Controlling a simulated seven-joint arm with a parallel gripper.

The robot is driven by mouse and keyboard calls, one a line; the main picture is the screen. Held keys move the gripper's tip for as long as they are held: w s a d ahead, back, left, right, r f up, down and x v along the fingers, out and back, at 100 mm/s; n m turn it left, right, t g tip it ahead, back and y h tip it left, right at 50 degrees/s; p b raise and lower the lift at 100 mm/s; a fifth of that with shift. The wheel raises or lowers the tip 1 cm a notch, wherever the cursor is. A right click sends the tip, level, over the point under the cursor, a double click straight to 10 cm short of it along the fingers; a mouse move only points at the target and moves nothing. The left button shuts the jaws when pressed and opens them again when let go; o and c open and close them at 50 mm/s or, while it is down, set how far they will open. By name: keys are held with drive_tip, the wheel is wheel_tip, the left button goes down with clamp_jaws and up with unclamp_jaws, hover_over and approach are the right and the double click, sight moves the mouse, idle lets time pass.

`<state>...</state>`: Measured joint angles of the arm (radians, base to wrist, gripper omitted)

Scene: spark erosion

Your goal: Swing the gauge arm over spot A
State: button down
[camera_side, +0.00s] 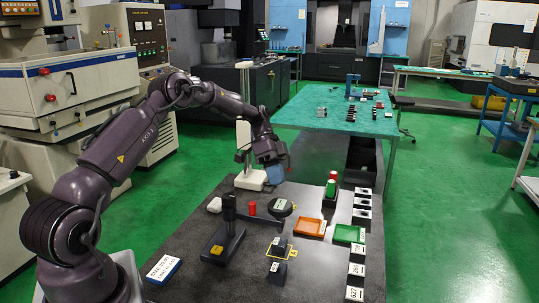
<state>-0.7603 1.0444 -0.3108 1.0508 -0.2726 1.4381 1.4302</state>
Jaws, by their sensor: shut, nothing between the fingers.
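My gripper (275,176) hangs above the back of the dark worktable, right of a white column stand, with nothing visible in it. Its fingers are small and hard to make out. A black post stand (229,208) stands on a long dark base (222,245) with a yellow part, front left of my gripper. A round dark dial-like piece (280,208) with a pale label lies to the right of the post. A thin dark arm seems to run between them, but its joint is unclear. I cannot read which spot is A.
The white column stand (243,145) is close beside my gripper. An orange tray (310,228), a green tray (349,234), a red cylinder (252,208), a yellow-outlined spot with dark blocks (279,249) and a row of labelled blocks (361,217) occupy the table (325,275).

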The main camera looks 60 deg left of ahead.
drive_tip(key=v, duration=0.8)
drive_tip(key=shift+a+r, duration=0.15)
drive_tip(key=shift+a, duration=0.1)
